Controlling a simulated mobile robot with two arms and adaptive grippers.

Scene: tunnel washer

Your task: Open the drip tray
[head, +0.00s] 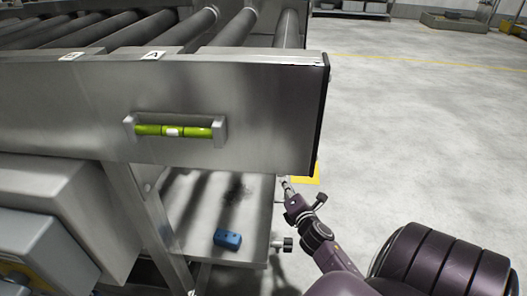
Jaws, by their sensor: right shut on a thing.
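The drip tray (185,236) is a flat grey metal tray low under the roller conveyor, with a dark stain and a blue block (228,238) on it. My right gripper (286,186) reaches in from the lower right to the tray's right edge. It is shut on the tray at that edge, just below the conveyor's end plate. The exact grip is small and partly hidden. My left gripper is not in view.
The conveyor's steel end plate (260,110) with a green spirit level (172,131) overhangs the tray. A grey box (60,205) stands at left. A small knob (283,244) sticks out at the tray's right side. The concrete floor at right is open.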

